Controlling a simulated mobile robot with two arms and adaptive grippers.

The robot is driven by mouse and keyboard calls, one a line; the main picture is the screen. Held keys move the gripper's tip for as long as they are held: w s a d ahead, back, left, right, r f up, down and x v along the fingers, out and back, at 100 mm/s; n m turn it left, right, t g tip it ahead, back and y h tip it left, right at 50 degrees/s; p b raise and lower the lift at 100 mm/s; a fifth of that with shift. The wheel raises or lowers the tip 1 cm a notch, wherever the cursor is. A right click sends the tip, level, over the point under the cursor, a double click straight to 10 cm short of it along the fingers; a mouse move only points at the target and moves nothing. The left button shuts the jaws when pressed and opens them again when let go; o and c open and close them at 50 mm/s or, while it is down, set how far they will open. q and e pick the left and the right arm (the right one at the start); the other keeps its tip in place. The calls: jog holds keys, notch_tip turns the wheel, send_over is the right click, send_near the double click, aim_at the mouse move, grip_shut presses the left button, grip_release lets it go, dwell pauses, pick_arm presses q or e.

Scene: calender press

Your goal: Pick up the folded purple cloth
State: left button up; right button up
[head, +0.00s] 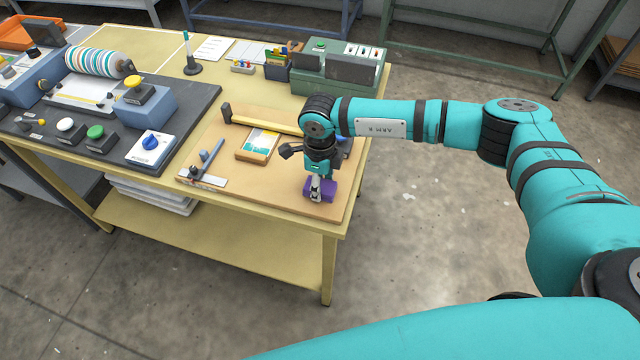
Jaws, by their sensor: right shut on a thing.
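The folded purple cloth (328,190) is near the front right corner of the brown board (250,192) on the yellow table. My right gripper (317,194) points down at it from above and is shut on it. The fingers cover the left part of the cloth. I cannot tell whether the cloth touches the board or is slightly raised. My left gripper is not in view.
A small framed picture (257,146) and a blue-grey tool (205,160) lie on the board left of the gripper. A green box (338,68) stands behind the arm. The press controls (152,146) are at the left. The table's right edge is close.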

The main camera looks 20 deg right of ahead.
jog(key=shift+s+r+b, duration=0.2)
jog(key=shift+r+b, duration=0.25)
jog(key=shift+r, duration=0.35)
jog(key=shift+s+r+b, duration=0.2)
jog(key=shift+r+b, duration=0.25)
jog(key=shift+r, duration=0.3)
jog(key=s+r+b, duration=0.1)
jog(key=s+b, duration=0.3)
jog(key=s, duration=1.1)
jog(key=shift+d+r, duration=0.35)
jog(key=shift+d, duration=0.05)
jog(key=shift+s, duration=0.1)
